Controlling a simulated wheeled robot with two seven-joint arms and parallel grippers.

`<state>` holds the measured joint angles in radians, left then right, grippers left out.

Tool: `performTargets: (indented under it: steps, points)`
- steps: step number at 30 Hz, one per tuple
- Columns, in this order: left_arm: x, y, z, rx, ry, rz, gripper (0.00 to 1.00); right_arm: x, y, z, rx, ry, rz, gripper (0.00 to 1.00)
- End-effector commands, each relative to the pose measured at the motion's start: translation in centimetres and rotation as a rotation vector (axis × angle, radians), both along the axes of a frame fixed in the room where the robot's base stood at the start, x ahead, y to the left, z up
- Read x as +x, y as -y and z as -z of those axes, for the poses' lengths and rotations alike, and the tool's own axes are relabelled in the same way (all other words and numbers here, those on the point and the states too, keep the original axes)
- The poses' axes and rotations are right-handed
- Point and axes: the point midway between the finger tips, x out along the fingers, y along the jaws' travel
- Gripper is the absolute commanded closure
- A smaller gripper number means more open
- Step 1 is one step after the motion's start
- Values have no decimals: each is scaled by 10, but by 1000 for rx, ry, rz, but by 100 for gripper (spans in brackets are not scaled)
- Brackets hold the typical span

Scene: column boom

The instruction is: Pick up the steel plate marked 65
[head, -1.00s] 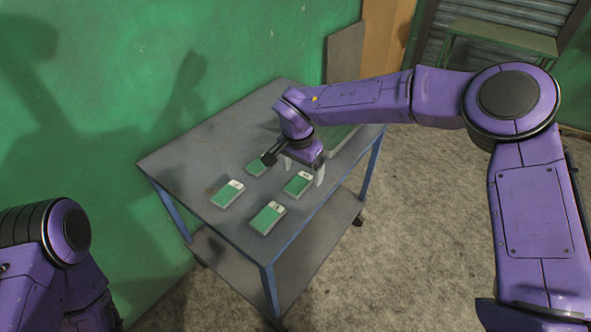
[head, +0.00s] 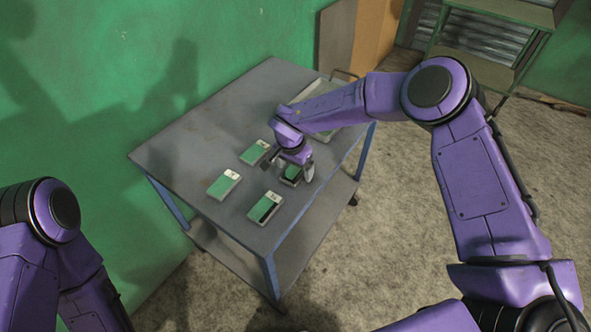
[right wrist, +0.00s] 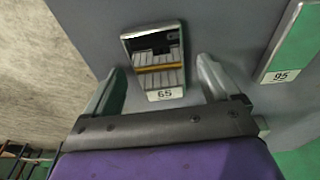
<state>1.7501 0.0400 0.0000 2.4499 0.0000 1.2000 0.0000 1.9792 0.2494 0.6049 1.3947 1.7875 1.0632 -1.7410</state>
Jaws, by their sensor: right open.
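The steel plate marked 65 (right wrist: 158,50) lies flat on the table and shows in the right wrist view. Its face is mirror-like and its white 65 label is at the end nearest my gripper. My right gripper (right wrist: 160,80) is open, one finger on each side of the label end, with visible gaps to the plate. In the head view the right gripper (head: 289,170) is low over a plate (head: 291,176) at the table's right side and partly hides it. My left gripper is out of view; only part of that arm shows at lower left.
A plate marked 95 (right wrist: 293,45) lies to the right in the wrist view. Three other plates, at the back (head: 254,152), left (head: 223,185) and front (head: 265,207), lie on the grey table (head: 190,140). A shallow tray (head: 328,104) is behind my right arm. A green wall borders the table.

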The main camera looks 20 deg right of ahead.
Motion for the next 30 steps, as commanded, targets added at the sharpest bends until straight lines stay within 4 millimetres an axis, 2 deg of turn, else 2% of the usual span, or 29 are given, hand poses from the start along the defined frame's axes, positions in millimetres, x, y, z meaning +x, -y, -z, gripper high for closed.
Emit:
performTargets:
  steps: [4,11,12,23,28,30]
  points:
    - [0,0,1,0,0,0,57,0,0,0,0,0,0,11]
    - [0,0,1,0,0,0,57,0,-1,0,0,0,-1,86]
    - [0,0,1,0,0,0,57,0,-1,0,0,0,-1,99]
    - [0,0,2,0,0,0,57,1,-1,-8,1,2,1,99]
    - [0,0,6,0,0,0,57,1,-1,-31,2,5,0,99]
    - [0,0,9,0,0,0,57,-9,0,-44,3,4,-2,99]
